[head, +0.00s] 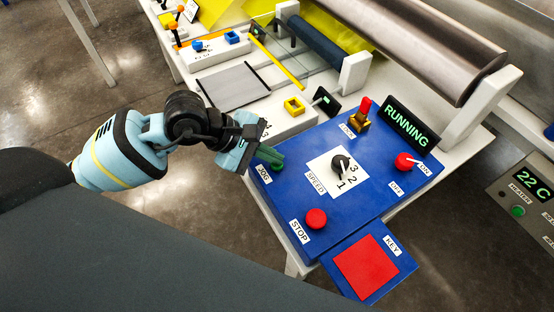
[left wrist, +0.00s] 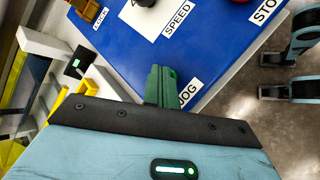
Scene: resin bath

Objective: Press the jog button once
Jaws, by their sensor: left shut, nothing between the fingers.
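The blue control panel (head: 290,205) carries a green jog button (head: 277,166) near its left corner, beside the JOG label (head: 264,174). My left gripper (head: 272,156) is shut and empty, with its green fingertips right at the button and partly covering it. I cannot tell whether they touch it. A lit display reads RUNNING (head: 407,126). My right gripper is not in view.
The panel also holds a black speed knob (head: 341,163), a red stop button (head: 316,218), a red switch knob (head: 404,161) and a red-tipped lever (head: 362,112). A red key pad (head: 366,266) sits at the front. A large roller (head: 440,50) lies behind.

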